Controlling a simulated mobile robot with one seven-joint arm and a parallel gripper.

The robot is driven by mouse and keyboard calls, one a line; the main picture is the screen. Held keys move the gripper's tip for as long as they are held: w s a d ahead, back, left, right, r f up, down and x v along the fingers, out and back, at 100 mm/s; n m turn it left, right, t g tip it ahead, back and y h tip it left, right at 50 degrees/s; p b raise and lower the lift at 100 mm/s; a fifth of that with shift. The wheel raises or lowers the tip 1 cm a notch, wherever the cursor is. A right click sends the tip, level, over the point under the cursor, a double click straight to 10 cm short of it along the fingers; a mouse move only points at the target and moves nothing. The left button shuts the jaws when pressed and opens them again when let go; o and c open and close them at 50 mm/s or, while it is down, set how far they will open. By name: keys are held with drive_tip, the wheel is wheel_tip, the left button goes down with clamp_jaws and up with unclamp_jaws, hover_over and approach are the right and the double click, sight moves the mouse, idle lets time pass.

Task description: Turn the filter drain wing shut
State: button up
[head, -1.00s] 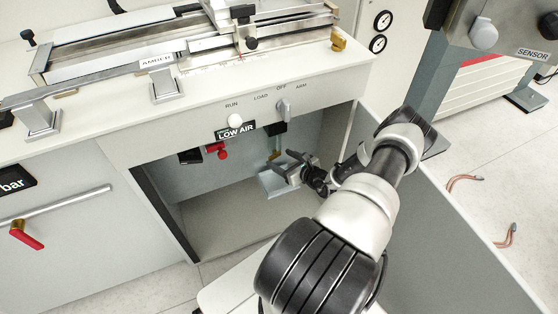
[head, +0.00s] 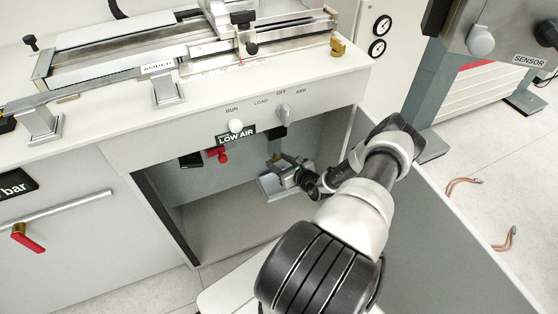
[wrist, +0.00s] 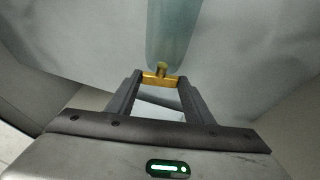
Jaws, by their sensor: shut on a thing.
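The filter drain wing (wrist: 160,79) is a small brass bar under the filter bowl (wrist: 172,35), a bluish translucent cylinder, in the wrist view. My gripper (wrist: 160,86) has one finger at each end of the wing and is shut on it. The wing lies crosswise in the wrist view, between the fingertips. In the head view my gripper (head: 279,164) is inside the open cabinet bay, below the panel, and mostly hides the wing.
A pale tray (head: 272,190) sits below my gripper. A red knob (head: 222,156) is to its left. The panel with the LOW AIR label (head: 236,136) overhangs the bay, and an open door (head: 440,220) stands to the right of my arm.

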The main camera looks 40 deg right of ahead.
drive_tip(key=shift+a+r+m+h+p, duration=0.35)
drive_tip(key=shift+m+h+p, duration=0.45)
drive_tip(key=shift+p, duration=0.4)
drive_tip(key=shift+d+f+m+h+p, duration=0.1)
drive_tip(key=shift+f+m+h+p, duration=0.2)
drive_tip(key=shift+h+p, duration=0.2)
drive_tip(key=o, duration=1.1)
drive_tip(key=shift+c, duration=0.2)
drive_tip(key=shift+g, duration=0.3)
drive_tip(key=p+v, duration=0.3)
drive_tip(key=v, duration=1.4)
drive_tip(key=shift+s, duration=0.2)
